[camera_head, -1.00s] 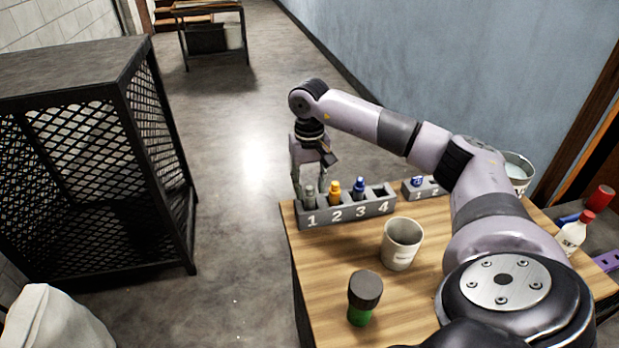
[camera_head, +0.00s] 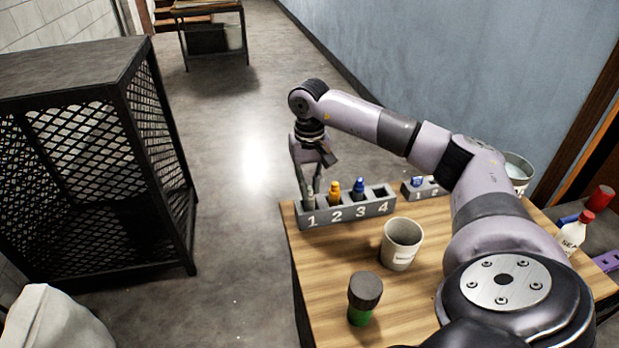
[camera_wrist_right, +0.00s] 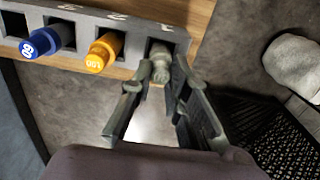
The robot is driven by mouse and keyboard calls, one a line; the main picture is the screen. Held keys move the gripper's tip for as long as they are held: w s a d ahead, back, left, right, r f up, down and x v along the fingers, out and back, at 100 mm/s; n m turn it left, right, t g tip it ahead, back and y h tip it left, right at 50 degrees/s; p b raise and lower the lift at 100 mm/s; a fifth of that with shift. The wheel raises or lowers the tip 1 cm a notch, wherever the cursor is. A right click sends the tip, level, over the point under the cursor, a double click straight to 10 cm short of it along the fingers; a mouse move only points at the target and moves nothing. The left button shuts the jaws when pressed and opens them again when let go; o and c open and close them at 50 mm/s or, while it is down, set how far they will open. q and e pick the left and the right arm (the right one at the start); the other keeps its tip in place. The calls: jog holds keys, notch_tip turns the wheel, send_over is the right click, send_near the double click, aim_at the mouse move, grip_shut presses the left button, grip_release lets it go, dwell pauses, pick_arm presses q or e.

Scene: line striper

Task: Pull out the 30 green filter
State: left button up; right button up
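A grey-green filter (camera_wrist_right: 160,58) stands in slot 1 of the grey numbered rack (camera_head: 350,209), at the rack's left end in the head view. No 30 mark can be read on it. My right gripper (camera_head: 310,190) reaches down over it. In the right wrist view, the fingertips (camera_wrist_right: 160,78) come together on either side of the filter, apparently against it. An orange filter (camera_head: 334,193) marked 100 is in slot 2, and a blue filter (camera_head: 359,188) marked 60 is in slot 3. Slot 4 is empty. My left gripper is not in view.
A cup (camera_head: 401,243) and a green jar with a dark lid (camera_head: 364,297) stand on the wooden table (camera_head: 325,265) in front of the rack. A smaller rack (camera_head: 425,188) is to the right. A dark mesh cabinet (camera_head: 90,160) is at left across open floor.

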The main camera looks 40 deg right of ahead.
grip_shut()
jog(key=shift+r+p, duration=0.5)
jog(key=shift+r, duration=0.15)
jog(key=shift+r+p, duration=2.5)
jog(key=shift+r, duration=1)
jog(key=shift+f, duration=0.1)
